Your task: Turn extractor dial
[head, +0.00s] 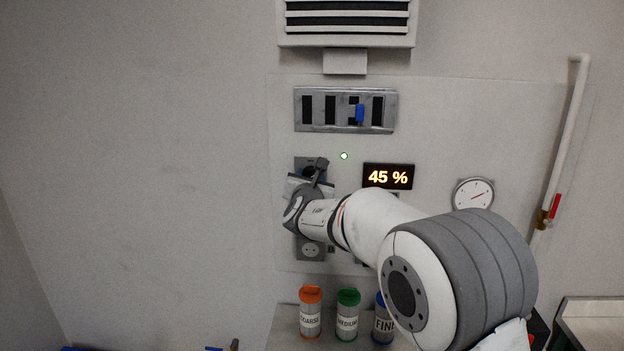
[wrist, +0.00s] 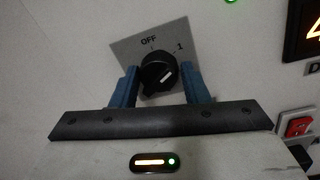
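The extractor dial is a round black knob (wrist: 159,74) on a grey plate marked OFF and 1. In the wrist view its white pointer line slants up to the right, toward the 1 mark. My gripper (wrist: 160,88) has its two blue fingers on either side of the dial, with a visible gap on the right and a narrower one on the left. In the head view my gripper (head: 312,178) is at the wall plate and mostly hides the dial. A display (head: 388,177) to the right reads 45 %.
A green light (head: 344,156) glows above the display. A slotted panel with a blue slider (head: 359,113) is higher up. A red switch (wrist: 299,126) is right of my gripper. A gauge (head: 473,194) is further right. Orange (head: 310,312), green (head: 347,314) and blue-lidded (head: 383,322) jars stand below.

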